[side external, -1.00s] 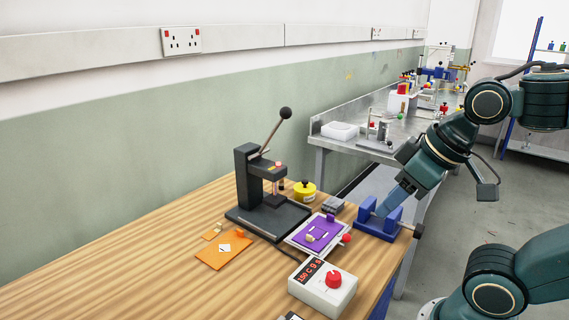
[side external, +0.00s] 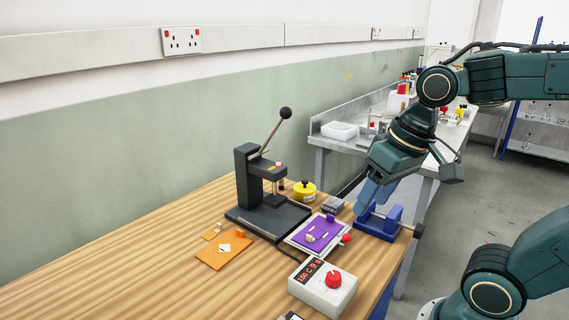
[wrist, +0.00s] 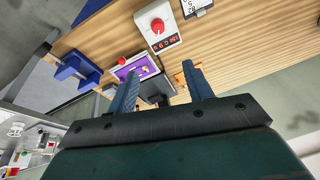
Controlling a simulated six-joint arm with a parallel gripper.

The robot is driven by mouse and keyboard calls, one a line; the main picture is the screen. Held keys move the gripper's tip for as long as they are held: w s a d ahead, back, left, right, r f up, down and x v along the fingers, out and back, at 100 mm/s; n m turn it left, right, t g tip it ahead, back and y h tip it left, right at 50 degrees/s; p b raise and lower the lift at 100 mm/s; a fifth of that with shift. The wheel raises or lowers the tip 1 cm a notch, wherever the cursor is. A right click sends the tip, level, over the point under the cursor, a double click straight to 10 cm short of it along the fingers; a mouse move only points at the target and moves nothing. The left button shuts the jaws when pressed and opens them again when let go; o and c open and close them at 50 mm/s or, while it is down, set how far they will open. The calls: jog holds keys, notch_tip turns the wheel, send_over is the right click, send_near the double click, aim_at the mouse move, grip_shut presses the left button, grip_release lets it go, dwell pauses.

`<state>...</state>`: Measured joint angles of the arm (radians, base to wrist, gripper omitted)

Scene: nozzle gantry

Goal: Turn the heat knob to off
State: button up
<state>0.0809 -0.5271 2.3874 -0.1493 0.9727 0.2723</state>
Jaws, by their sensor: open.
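The red heat knob (side external: 333,279) sits on top of a white control box (side external: 312,302) with a red-lit display, near the front edge of the wooden table. In the wrist view the knob (wrist: 157,25) shows at the top, beyond my fingertips. My gripper (side external: 366,205) is in the air above the blue vise-like stand, behind and to the right of the control box. In the wrist view its two blue fingers (wrist: 161,78) are apart with nothing held between them. The gripper is well clear of the knob.
A black lever press (side external: 265,205) stands behind the box. A purple plate (side external: 318,232) lies on a white fixture beside the blue stand (side external: 382,228). An orange plate (side external: 224,252) lies at left. A yellow pot (side external: 304,191) stands behind. The table's left front is clear.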

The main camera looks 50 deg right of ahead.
aim_at(334, 275)
jog(key=w+d+f+m+g+y, duration=0.3)
jog(key=w+f+m+g, duration=0.3)
jog(key=w+m, duration=0.2)
jog(key=shift+w+f, duration=0.25)
jog(key=shift+w, duration=0.15)
jog(key=shift+f, duration=0.15)
jog(key=x, duration=1.3)
jog(key=shift+s+f, duration=0.2)
jog(key=shift+s, duration=0.1)
jog(key=c, duration=1)
